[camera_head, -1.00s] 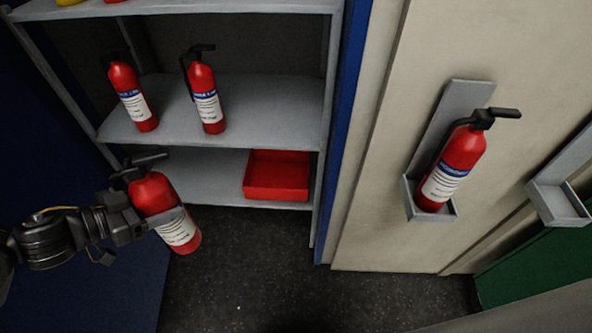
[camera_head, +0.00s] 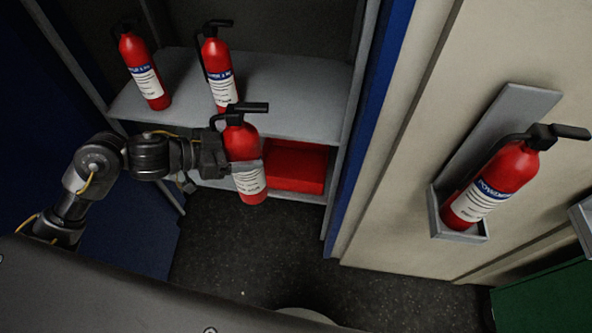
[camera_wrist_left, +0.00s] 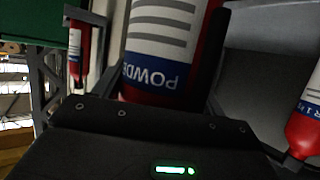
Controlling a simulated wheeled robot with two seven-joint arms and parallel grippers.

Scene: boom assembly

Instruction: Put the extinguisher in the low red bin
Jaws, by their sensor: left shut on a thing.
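My left gripper (camera_head: 232,158) is shut on a red fire extinguisher (camera_head: 247,182) with a black handle and a white and blue label. The extinguisher hangs upright in front of the shelf unit. In the left wrist view the held extinguisher (camera_wrist_left: 165,50) fills the top middle, its label upside down. The low red bin (camera_head: 300,166) sits on the bottom shelf, just right of and behind the held extinguisher, which covers part of its left side. I cannot tell the gap between them. My right gripper is not in view.
Two more extinguishers, one at the left (camera_head: 145,75) and one beside it (camera_head: 218,72), stand on the middle shelf (camera_head: 300,100) above the bin. Another extinguisher (camera_head: 492,185) sits in a wall bracket (camera_head: 460,235) at right. The dark floor (camera_head: 270,260) is clear.

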